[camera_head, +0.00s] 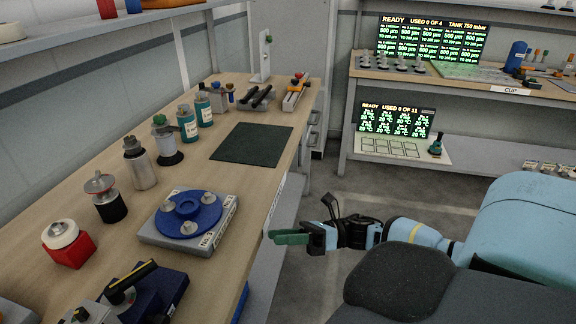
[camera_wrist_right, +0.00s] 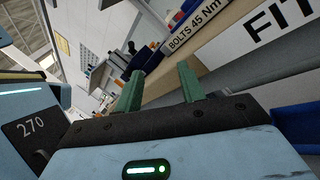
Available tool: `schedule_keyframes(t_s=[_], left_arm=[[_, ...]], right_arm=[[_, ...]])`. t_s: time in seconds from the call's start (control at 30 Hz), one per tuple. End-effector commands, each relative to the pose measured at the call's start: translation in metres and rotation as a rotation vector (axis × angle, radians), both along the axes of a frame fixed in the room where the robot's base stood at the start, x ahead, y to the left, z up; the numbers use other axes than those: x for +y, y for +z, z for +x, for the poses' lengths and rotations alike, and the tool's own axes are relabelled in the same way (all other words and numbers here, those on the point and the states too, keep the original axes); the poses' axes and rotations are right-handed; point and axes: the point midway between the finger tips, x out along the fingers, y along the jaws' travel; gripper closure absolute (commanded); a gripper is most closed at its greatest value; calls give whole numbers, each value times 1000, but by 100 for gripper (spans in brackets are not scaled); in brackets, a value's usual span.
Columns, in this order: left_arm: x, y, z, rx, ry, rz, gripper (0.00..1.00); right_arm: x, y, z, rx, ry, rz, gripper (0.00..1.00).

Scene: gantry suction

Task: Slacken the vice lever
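A dark blue vice-like block (camera_head: 162,292) sits on the wooden bench at the lower left of the head view. A black lever (camera_head: 131,281) with a yellow end lies slanted across its top; its lower part is cut off by the frame edge. My right gripper (camera_head: 290,238) is off the bench's front edge, to the right of the block and well apart from it. In the right wrist view its two green fingers (camera_wrist_right: 160,88) are spread with nothing between them. My left gripper is not in view.
A grey fixture with a blue disc (camera_head: 188,214) stands behind the block. A red base with a white roll (camera_head: 67,243) and several bottles line the bench's left side. A dark green mat (camera_head: 252,144) lies bare farther back. Floor is open right of the bench.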

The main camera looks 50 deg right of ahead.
Motion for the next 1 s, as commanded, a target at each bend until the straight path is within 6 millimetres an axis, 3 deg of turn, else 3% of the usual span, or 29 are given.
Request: schedule_keyframes(t_s=[0.33, 0.6, 0.67, 0.77, 0.93, 1.0], left_arm=[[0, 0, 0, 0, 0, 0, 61], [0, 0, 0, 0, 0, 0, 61], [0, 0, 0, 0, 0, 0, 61], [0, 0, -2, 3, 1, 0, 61], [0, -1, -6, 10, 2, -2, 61], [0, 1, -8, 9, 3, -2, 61]], right_arm=[[1, -3, -1, 18, -8, 12, 62], [1, -3, -1, 22, -9, 14, 97], [4, -5, -2, 45, -16, 30, 100], [16, -15, -5, 142, -47, 96, 100], [45, -42, -17, 449, -149, 310, 100], [57, -35, -17, 537, -171, 373, 100]])
